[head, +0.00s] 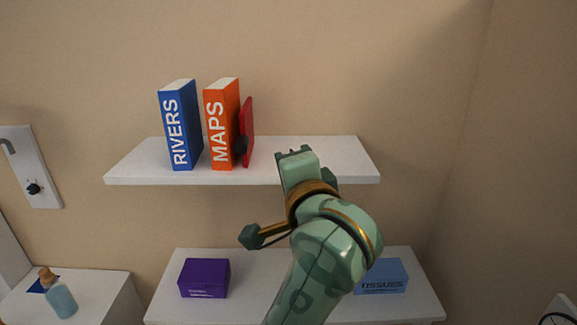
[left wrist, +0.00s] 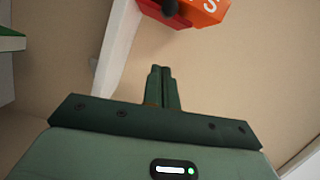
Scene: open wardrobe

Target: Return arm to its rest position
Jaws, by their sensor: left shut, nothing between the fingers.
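My left gripper (left wrist: 161,72) is shut and empty in the left wrist view, its two fingers together. In the head view my left arm comes up from the bottom middle, and its hand (head: 300,168) is at the front edge of the upper white shelf (head: 320,160), right of the books. I cannot tell from the head view whether the hand touches the shelf. In the left wrist view the shelf (left wrist: 118,45) passes left of the fingers, apart from them. My right gripper is in neither view.
On the upper shelf stand a blue RIVERS book (head: 180,125), an orange MAPS book (head: 221,125) and a slim red item (head: 247,125) leaning beside it. Below are a purple box (head: 204,278) and a blue TISSUES box (head: 382,276), partly behind my arm. A bottle (head: 61,300) stands at left.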

